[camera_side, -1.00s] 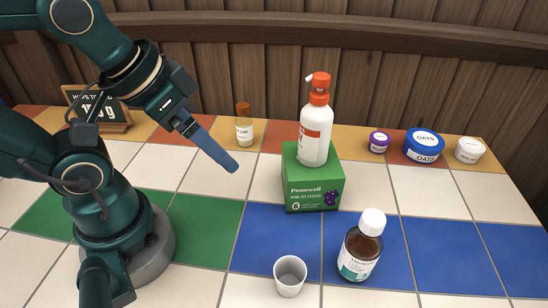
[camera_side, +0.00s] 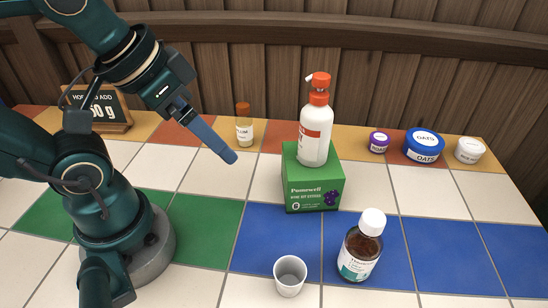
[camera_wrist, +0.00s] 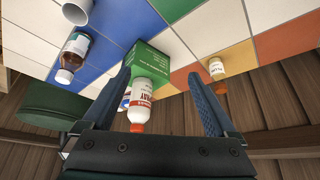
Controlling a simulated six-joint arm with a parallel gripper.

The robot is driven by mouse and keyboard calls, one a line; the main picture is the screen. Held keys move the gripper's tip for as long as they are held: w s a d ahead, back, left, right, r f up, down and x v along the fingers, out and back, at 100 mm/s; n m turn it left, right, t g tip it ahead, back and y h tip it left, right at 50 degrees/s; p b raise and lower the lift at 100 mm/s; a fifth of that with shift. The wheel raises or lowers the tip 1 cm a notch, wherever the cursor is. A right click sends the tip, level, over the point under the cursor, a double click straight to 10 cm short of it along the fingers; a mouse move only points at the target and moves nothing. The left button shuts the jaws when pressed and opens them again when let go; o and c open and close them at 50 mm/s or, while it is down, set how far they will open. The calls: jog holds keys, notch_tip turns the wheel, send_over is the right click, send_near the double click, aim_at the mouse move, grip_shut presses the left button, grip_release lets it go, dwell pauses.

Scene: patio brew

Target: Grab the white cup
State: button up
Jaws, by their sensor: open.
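The white cup (camera_side: 290,275) stands upright and looks empty on the tiles at the front of the side view, left of a brown bottle. In the wrist view the white cup (camera_wrist: 77,11) shows at the top left, partly cut off by the frame edge. My gripper (camera_side: 232,157) is in the air at the left of the side view, behind and left of the cup and well apart from it. In the wrist view my gripper (camera_wrist: 160,88) has its two blue fingers spread, with nothing held between them.
A brown bottle with a white cap (camera_side: 361,247) stands close right of the cup. A green box (camera_side: 313,187) carries a white pump bottle (camera_side: 316,133). Tiles left of the cup are clear.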

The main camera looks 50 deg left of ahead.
aim_at(301, 282)
jog(key=w+a+r+t+y, duration=0.45)
jog(key=w+a+r, duration=0.25)
jog(key=w, duration=0.3)
jog(key=w+d+r+m+t+h, duration=0.3)
jog(key=w+r+m+t+h, duration=0.15)
jog(key=w+m+t, duration=0.2)
jog(key=s+d+f+m+g+h, duration=0.4)
jog(key=d+f+m+g+h, duration=0.15)
jog(key=d+h, duration=0.45)
jog(key=s+d+f+m+g+h, duration=0.1)
jog(key=s+d+m+g+h, duration=0.1)
jog(key=s+g, duration=0.3)
jog(key=s+d+f+m+g+h, duration=0.2)
jog(key=s+g, duration=0.2)
jog(key=s, duration=0.3)
jog(key=shift+t, duration=0.35)
jog(key=f, duration=1.6)
jog(key=shift+d+f, duration=0.15)
jog(key=shift+d, duration=0.05)
jog(key=shift+x, duration=2.45)
